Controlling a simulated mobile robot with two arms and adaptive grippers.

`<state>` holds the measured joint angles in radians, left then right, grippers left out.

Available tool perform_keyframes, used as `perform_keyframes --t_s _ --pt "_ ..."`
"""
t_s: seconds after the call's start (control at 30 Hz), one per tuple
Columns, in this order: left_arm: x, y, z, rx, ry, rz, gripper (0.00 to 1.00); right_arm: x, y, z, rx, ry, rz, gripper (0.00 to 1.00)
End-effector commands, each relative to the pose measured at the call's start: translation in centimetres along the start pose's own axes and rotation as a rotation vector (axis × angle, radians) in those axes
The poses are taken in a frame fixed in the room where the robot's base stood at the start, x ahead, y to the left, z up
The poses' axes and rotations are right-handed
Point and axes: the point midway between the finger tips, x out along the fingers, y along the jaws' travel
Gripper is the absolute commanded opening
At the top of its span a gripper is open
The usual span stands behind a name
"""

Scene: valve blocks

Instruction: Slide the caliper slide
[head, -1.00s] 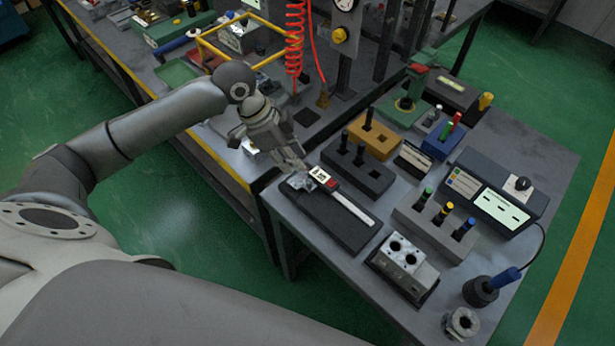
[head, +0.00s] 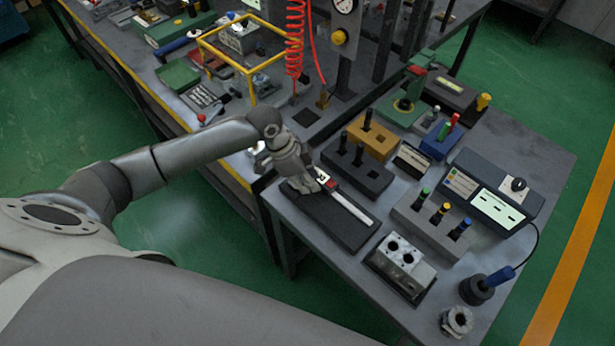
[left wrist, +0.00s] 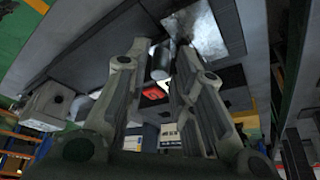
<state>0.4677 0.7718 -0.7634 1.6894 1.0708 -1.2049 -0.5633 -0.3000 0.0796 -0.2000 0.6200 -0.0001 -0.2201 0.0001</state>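The caliper (head: 352,209) lies on a long dark pad (head: 335,226) near the left edge of the table. Its pale beam points toward the lower right. The red-and-white caliper slide (head: 328,180) is at the upper-left end of the visible beam, partly hidden by my left gripper (head: 308,184). The gripper is low over that end, its fingers close to the slide. In the left wrist view, my left gripper (left wrist: 160,55) has its fingers apart, with a red patch (left wrist: 154,93) visible between them. Contact with the slide cannot be made out. My right gripper is not in view.
A dark block with black pegs (head: 356,173) stands just beyond the pad. A metal block with two holes (head: 402,262) stands to its right, near the front edge. A grey holder with coloured plugs (head: 433,222) is farther right. The yellow frame (head: 245,68) is on the other bench.

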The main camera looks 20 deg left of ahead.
Motion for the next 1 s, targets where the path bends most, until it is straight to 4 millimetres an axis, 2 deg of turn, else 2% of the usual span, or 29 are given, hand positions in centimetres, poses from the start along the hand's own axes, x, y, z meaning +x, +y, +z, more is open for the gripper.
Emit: perform_keyframes --t_s 0.17,0.33,0.63,0.8,1.0 --pt "0.0 0.0 0.0 0.0 0.0 0.0 0.22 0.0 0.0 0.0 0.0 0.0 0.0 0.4" --pt "0.0 0.0 0.0 0.0 0.0 0.0 0.0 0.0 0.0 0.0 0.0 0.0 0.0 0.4" --pt "-0.1 0.1 -0.1 0.0 0.0 0.001 0.0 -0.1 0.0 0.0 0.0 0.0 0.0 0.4" --pt "0.4 2.0 -2.0 0.001 0.0 0.005 0.0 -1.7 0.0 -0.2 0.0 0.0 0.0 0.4" --pt "1.1 3.0 -2.8 -0.001 0.001 0.001 0.0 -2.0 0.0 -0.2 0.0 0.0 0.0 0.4"
